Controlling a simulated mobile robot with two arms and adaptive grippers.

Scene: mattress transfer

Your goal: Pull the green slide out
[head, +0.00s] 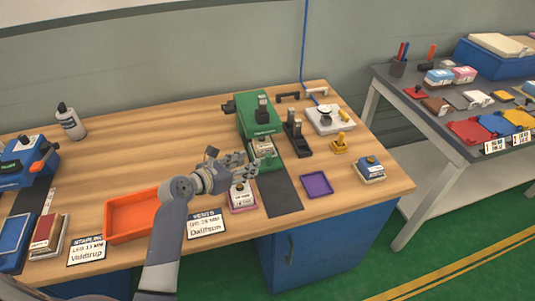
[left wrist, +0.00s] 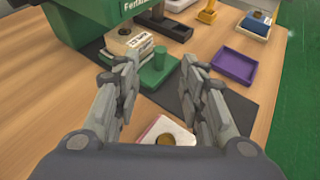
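The green machine (head: 257,113) stands at the back of the wooden table. Its green slide (left wrist: 152,78) shows in the left wrist view, with an upright round green knob (left wrist: 160,58) near its front end. A pale labelled block (left wrist: 128,43) sits behind the knob, under the machine. My left gripper (head: 252,164) is in front of the machine, close to the slide. In the left wrist view its two fingers (left wrist: 160,82) are spread apart with nothing between them. The knob appears beyond the gap, and I cannot tell whether a finger touches it. My right gripper is not in view.
A dark mat (head: 283,198) lies in front of the machine. A black stapler-like tool (head: 297,137) stands right of the machine. An orange tray (head: 131,214) is at left.

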